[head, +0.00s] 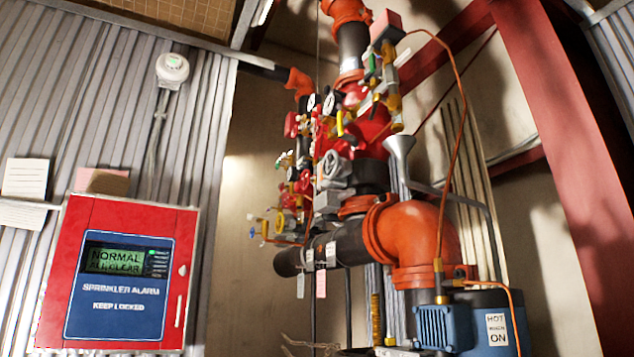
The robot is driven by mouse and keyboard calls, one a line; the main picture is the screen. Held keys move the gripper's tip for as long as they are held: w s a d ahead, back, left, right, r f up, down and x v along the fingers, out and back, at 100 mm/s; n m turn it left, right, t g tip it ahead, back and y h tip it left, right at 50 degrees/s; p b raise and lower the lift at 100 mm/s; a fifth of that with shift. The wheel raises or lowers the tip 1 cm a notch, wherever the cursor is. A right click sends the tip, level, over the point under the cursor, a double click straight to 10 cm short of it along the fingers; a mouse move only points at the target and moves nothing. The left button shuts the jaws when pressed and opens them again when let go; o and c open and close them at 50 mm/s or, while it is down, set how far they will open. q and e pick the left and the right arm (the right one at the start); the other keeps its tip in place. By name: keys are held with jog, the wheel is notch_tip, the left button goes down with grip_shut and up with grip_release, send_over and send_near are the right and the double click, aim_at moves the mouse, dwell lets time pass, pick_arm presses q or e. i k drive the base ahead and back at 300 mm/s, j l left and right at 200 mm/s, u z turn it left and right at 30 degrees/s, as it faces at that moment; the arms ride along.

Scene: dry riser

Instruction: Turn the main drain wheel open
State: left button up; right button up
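The riser, an orange and black pipe assembly (415,232), stands right of centre in the head view. Several small valves and handles crowd its middle. A grey round handwheel (333,166) sits on a grey body near the centre. Whether any is turned open does not show. Neither gripper shows in this view.
A red sprinkler alarm panel (119,275) reading normal is on the corrugated wall at left. A blue pump or motor (465,325) stands at the lower right. A copper tube (455,150) runs down the right side. A red steel beam (560,150) slants at far right.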

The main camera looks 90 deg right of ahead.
aim_at(304, 180)
jog(key=z, duration=2.05)
